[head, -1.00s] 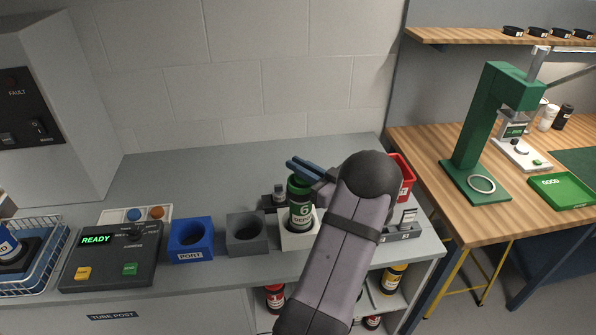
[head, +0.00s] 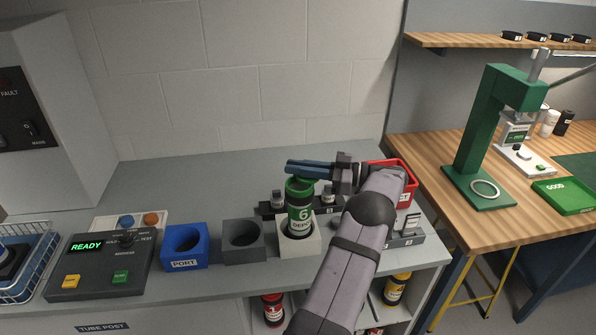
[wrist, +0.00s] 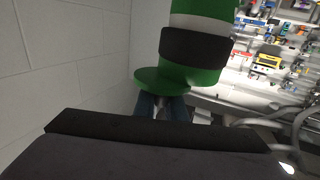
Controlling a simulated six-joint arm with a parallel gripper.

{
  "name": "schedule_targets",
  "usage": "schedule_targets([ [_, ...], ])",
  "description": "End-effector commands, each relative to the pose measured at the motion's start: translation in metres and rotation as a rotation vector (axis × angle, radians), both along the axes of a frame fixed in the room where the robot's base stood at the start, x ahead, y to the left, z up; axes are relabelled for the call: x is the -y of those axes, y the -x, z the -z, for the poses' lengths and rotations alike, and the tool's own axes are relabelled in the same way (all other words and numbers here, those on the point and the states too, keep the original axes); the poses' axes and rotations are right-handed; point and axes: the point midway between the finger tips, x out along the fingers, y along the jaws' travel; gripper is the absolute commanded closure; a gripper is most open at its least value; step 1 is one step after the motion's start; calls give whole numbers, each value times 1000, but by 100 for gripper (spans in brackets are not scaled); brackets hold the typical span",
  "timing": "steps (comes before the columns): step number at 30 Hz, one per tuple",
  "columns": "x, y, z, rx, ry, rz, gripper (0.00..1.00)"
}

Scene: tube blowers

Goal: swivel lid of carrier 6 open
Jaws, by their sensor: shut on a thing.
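Carrier 6 (head: 300,218) is a green canister with black bands and a white "6", upright in the white holder (head: 299,246). Its green lid (head: 302,183) is at the top, directly under my fingers. In the wrist view the lid is a flat green disc (wrist: 172,80), shifted to one side of the carrier's body (wrist: 195,48), so it looks partly swivelled. My gripper (head: 308,167) reaches in level from the right, its blue fingers shut at the lid. In the wrist view the fingers (wrist: 160,106) meet the disc's edge; the exact grip spot is hidden.
A grey holder (head: 244,255) and a blue PORT holder (head: 184,258) stand empty to the left, beside the control box (head: 100,272) reading READY. A red bin (head: 404,174) stands behind my wrist. Small grey fixtures (head: 329,197) sit behind the carrier.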

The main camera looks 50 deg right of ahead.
Motion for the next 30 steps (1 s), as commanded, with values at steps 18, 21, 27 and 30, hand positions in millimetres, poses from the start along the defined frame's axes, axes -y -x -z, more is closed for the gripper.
schedule_targets([
  [18,0,0,-1,3,1,-54,100],
  [21,0,0,-1,3,1,-54,100],
  [27,0,0,-1,2,1,-53,70],
  [30,0,0,-1,2,1,-53,70],
])
